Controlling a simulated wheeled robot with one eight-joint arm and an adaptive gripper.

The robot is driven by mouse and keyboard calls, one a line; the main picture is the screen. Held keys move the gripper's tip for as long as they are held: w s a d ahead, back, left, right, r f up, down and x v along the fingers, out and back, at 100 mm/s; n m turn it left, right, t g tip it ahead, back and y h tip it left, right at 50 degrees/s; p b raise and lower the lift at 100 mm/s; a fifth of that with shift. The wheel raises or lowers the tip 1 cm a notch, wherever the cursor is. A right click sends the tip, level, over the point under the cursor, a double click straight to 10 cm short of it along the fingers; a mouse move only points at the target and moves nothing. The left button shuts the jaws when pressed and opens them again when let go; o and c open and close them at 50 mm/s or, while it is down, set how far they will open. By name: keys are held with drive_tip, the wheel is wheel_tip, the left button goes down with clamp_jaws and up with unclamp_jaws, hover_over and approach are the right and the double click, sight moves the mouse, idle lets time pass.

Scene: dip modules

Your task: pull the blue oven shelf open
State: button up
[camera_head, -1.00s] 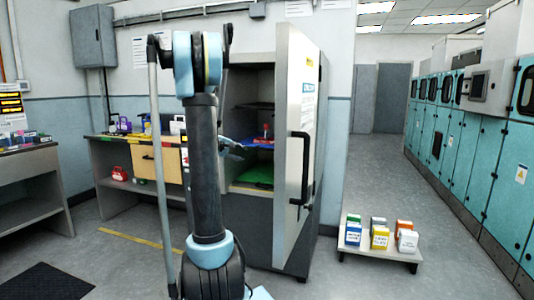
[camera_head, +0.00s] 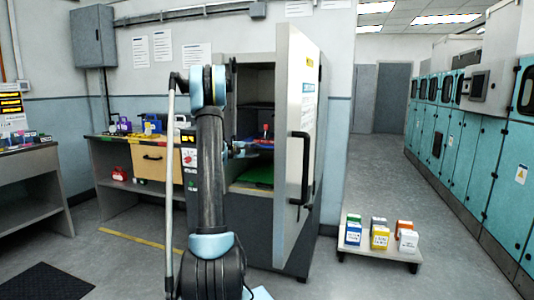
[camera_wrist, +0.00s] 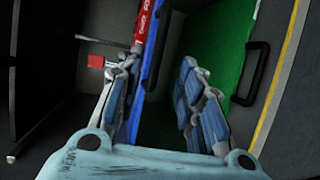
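The oven (camera_head: 275,240) stands with its door open. Inside it, the blue shelf (camera_head: 264,146) sits above a green shelf (camera_head: 258,177). In the wrist view the blue shelf shows as a narrow blue edge (camera_wrist: 156,66) with a red strip of lettering beside it. My gripper (camera_head: 246,151) is at the oven opening, at the left end of the blue shelf. In the wrist view my gripper (camera_wrist: 160,100) is open, its fingers apart. The blue edge runs between them, close to the left finger; I cannot tell whether they touch.
The open oven door (camera_head: 296,150) with a black handle stands right of the opening. The green shelf (camera_wrist: 227,50) has a black handle (camera_wrist: 252,75). A red object (camera_head: 265,130) stands on the blue shelf. A workbench (camera_head: 155,160) is at left; a low rack of containers (camera_head: 378,250) is at right.

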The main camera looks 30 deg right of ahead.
sight(266, 149)
drive_tip(key=x, duration=1.2)
drive_tip(key=shift+d, duration=0.15)
drive_tip(key=shift+c, duration=0.3)
clamp_jaws()
